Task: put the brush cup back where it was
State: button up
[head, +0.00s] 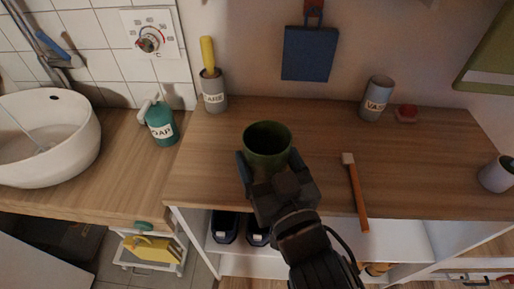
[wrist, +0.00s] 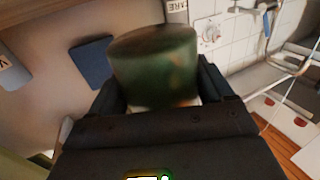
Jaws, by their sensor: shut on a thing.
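A dark green, open-topped cup (head: 267,139), likely the brush cup, is held upright over the wooden counter (head: 215,165) in the head view. Its visible inside looks empty. My gripper (head: 272,168) is shut on it, with a finger on either side of its body. The cup also shows in the wrist view (wrist: 153,62), blurred and large between the fingers. The cup's lower part is hidden by my gripper in the head view, so I cannot tell whether it touches the counter. A brush-like tool (head: 355,190) with an orange-brown handle lies to its right.
A labelled grey cup with a yellow handle (head: 213,92) and a teal soap bottle (head: 161,123) stand at the left. The back middle of the counter is clear.

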aim_at(258, 150)
jog(key=w+f, duration=0.1)
jog(key=w+a+f, duration=0.1)
jog(key=w, duration=0.1)
jog(key=w+f, duration=0.1)
jog(key=shift+w+a, duration=0.25)
jog(key=shift+a, duration=0.05)
jog(key=shift+w+f, duration=0.1)
jog(key=shift+f, duration=0.05)
jog(key=shift+f+b, duration=0.2)
jog(key=shift+b, duration=0.2)
jog(key=o, duration=1.2)
jog(key=shift+r+p, duration=0.3)
jog(key=b+v, duration=0.1)
jog(key=v, duration=1.1)
jog(key=shift+a+f, duration=0.1)
jog(key=shift+f, duration=0.05)
